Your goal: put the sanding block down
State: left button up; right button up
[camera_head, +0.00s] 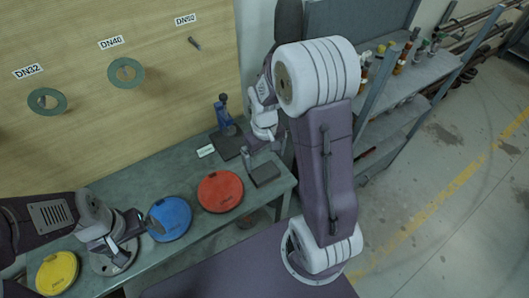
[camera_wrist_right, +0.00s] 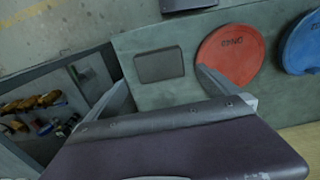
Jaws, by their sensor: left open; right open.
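A dark grey rectangular piece (camera_head: 265,175) lies flat near the right end of the green bench; it looks like the sanding block or a pad, and I cannot tell which for sure. It also shows in the right wrist view (camera_wrist_right: 160,64), beyond and between the fingertips. My right gripper (camera_head: 263,156) is open above it. In the right wrist view the gripper (camera_wrist_right: 161,77) has its fingers spread with nothing between them. My left gripper (camera_head: 133,226) is open over the left part of the bench, beside the blue disc.
A red disc (camera_head: 220,191), a blue disc (camera_head: 169,218), a yellow disc (camera_head: 57,272) and a grey flanged part (camera_head: 112,259) lie along the bench (camera_head: 185,170). A blue tool (camera_head: 223,113) stands by a dark plate at the back. Gaskets hang on the wooden board (camera_head: 150,35). A shelf stands right.

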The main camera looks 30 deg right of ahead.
jog(key=s+a+r+m+t, duration=0.1)
jog(key=s+a+r, duration=0.1)
jog(key=s+a, duration=0.2)
jog(key=s, duration=0.3)
jog(key=shift+s+a, duration=0.3)
jog(key=shift+s, duration=0.1)
